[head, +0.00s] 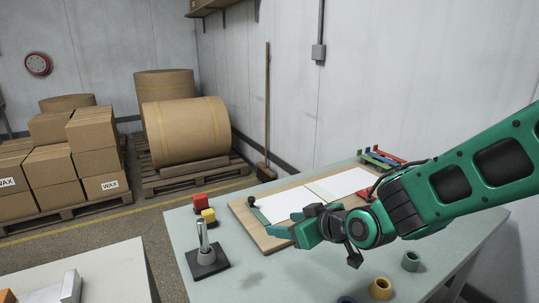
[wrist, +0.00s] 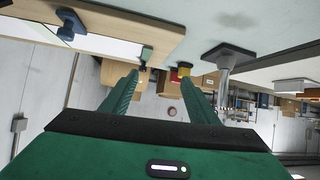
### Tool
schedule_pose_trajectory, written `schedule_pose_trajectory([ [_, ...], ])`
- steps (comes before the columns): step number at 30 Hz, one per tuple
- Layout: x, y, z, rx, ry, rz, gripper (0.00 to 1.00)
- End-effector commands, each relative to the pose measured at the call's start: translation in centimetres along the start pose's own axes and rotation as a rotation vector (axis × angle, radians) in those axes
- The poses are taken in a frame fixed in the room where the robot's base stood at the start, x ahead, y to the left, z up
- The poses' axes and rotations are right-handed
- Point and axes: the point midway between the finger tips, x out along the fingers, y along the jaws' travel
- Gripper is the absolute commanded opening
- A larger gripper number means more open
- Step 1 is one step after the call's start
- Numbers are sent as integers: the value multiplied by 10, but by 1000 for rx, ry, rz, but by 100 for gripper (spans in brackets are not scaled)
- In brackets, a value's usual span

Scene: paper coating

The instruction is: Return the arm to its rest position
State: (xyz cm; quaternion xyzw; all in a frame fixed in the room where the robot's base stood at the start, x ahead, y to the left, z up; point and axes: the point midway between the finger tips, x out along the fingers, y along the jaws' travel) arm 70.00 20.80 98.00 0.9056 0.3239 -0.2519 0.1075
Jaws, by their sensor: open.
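My green gripper (head: 285,233) is open and empty in the head view. It hangs over the front left part of the wooden board (head: 240,214) on the pale table. My arm reaches in from the right edge. In the wrist view my gripper's two fingers (wrist: 160,88) stand apart with nothing between them. That view is upside down, with the tabletop along its upper part.
A metal lever on a black base (head: 206,260) stands left of my gripper. Red (head: 200,202) and yellow (head: 208,215) blocks sit behind it. White sheets (head: 290,202) lie on the board. Small rings, one yellow (head: 381,288), one green (head: 411,261), lie at the front right.

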Motion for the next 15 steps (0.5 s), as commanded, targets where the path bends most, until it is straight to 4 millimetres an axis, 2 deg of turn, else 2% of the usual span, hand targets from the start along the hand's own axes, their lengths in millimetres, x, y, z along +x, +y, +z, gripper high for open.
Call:
schedule_pose_trajectory([
  [1,-15,28,12,32,-54,48,55],
  [5,-59,88,54,138,-219,160,55],
  [6,-76,104,68,177,-268,195,55],
  [10,-135,143,112,325,-422,304,55],
  [12,-172,157,138,420,-503,361,55],
  [14,-204,164,158,509,-568,408,55],
  [15,-226,166,172,574,-612,438,55],
])
